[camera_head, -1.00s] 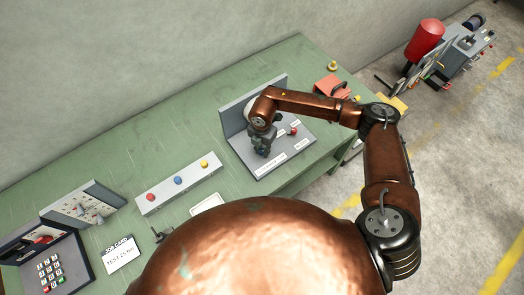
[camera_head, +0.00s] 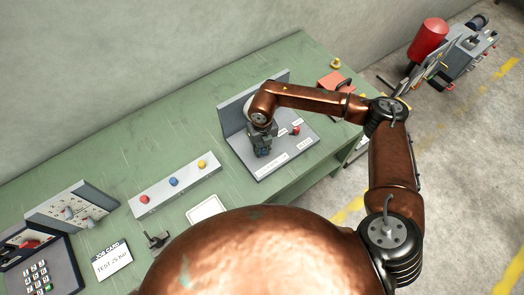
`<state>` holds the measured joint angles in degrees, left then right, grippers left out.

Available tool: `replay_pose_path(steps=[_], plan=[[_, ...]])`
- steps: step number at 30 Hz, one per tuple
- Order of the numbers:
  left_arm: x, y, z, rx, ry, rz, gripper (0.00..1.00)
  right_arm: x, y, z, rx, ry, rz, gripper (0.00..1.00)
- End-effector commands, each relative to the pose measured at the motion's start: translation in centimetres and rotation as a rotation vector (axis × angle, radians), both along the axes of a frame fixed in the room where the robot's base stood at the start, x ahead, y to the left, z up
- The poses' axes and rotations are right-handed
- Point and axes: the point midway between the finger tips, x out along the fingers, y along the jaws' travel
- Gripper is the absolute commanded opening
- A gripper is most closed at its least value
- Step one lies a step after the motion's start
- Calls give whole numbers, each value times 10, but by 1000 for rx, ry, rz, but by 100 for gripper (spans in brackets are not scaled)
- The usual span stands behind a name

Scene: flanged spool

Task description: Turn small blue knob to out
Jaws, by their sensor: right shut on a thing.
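My right gripper (camera_head: 263,150) reaches down onto the grey panel with an upright back plate (camera_head: 292,158) on the green bench. It is shut on a small part at the panel's left side. A bit of blue shows at its fingertips, so this looks like the small blue knob, but the fingers and wrist hide most of it. I cannot read which way the knob points. A red knob (camera_head: 295,130) stands on the panel to the right of the gripper. White labels lie on the panel, too small to read. My left gripper is not in view.
A grey box (camera_head: 190,186) with red, blue and yellow buttons lies left of the panel. An orange-red box (camera_head: 331,83) sits behind my right forearm.

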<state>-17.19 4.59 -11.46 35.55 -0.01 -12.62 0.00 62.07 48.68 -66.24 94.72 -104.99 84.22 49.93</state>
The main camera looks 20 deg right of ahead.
Motion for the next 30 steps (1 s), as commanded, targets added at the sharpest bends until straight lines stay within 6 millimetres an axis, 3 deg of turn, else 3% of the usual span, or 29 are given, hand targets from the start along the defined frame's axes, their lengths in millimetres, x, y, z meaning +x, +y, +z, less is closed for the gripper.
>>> replay_pose_path(steps=[30], plan=[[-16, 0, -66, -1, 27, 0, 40, 0, 2, -2, 0, -3, 963, 0]])
